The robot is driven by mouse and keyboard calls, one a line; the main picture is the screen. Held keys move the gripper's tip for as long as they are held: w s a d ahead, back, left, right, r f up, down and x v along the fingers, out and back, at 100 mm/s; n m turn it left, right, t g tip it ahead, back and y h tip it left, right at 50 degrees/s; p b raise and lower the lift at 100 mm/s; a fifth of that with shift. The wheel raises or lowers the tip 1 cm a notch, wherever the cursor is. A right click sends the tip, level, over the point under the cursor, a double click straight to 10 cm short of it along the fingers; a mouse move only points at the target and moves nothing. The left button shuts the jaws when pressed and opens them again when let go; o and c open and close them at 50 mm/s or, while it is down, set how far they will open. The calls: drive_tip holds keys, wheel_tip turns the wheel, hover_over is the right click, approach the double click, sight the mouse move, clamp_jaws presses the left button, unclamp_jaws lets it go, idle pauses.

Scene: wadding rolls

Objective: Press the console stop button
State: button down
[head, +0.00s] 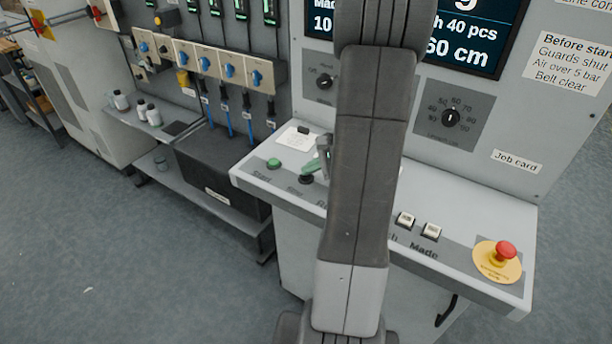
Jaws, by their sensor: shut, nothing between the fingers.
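The stop button (306,179) is a small dark round button on the sloping console top, left of my arm, with its label just in front of it. My gripper (310,168) is mostly hidden behind my arm link. A grey part and a green tip of it show over the far side of the stop button, shut and seemingly empty. I cannot tell whether the tip touches the button. The green start button (274,163) is to the left of the stop button.
A red emergency stop (503,252) on a yellow disc sits at the console's right end. Dials and a screen (470,35) are on the upright panel. My arm hides the console's middle.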

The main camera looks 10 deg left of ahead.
sight(310, 176)
drive_tip(key=shift+f, duration=0.15)
idle(0.4)
drive_tip(key=shift+r+p, duration=0.55)
drive_tip(key=shift+r, duration=0.3)
wheel_tip(310, 176, up, 5)
drive_tip(key=p, duration=0.3)
drive_tip(key=shift+p, duration=0.4)
idle(0.3)
